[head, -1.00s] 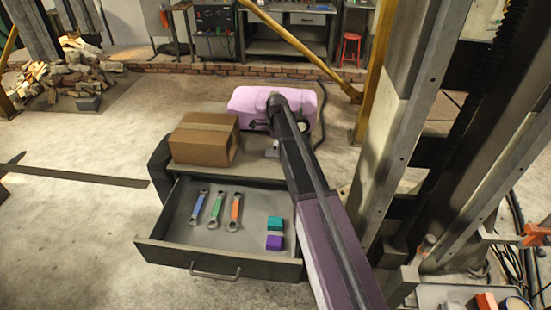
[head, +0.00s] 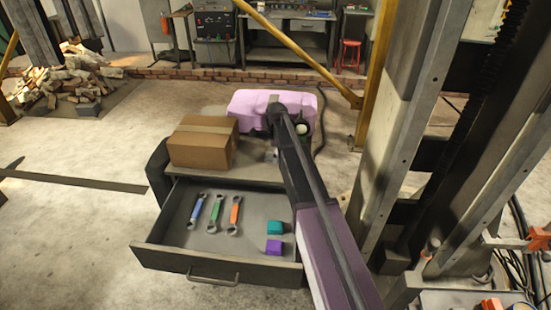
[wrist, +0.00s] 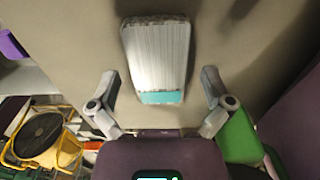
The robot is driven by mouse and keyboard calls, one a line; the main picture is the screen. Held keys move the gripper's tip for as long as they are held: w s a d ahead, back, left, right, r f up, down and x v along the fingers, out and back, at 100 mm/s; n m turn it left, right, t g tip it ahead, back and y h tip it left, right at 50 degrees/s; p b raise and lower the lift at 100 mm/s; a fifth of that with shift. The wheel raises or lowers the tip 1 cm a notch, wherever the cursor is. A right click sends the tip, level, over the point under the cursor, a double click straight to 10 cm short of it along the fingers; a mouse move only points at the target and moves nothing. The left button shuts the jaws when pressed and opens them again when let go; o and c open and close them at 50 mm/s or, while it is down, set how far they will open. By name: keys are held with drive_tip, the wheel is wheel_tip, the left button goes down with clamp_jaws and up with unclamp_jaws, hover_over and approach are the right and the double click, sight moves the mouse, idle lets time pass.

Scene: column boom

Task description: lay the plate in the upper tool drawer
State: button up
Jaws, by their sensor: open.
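The tool drawer (head: 263,263) stands pulled open at the front of a dark cabinet. It holds blue, green and orange wrenches on its left and a teal block and a purple block on its right. Its left front floor is bare. In the wrist view a pale grey, ribbed plate (wrist: 157,50) with a teal end band lies on a beige surface. My gripper (wrist: 160,78) is open, one finger on each side of the plate's near end, with gaps visible. In the head view my arm hides most of the gripper and the plate.
A cardboard box (head: 200,145) sits on the cabinet top, left of my arm. A pink rounded case (head: 255,104) stands behind. A steel column (head: 400,130) rises close on the right. A green object (wrist: 238,138) lies near the right finger in the wrist view.

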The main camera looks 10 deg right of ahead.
drive_tip(key=c, duration=1.3)
drive_tip(key=shift+o, duration=0.2)
drive_tip(key=shift+r, duration=0.15)
wheel_tip(320, 180, up, 4)
drive_tip(key=p, duration=0.4)
drive_tip(key=shift+f, duration=0.25)
drive_tip(key=s+r+p, duration=0.1)
drive_tip(key=s, duration=1.5)
drive_tip(key=shift+a, duration=0.2)
drive_tip(key=shift+r, duration=0.1)
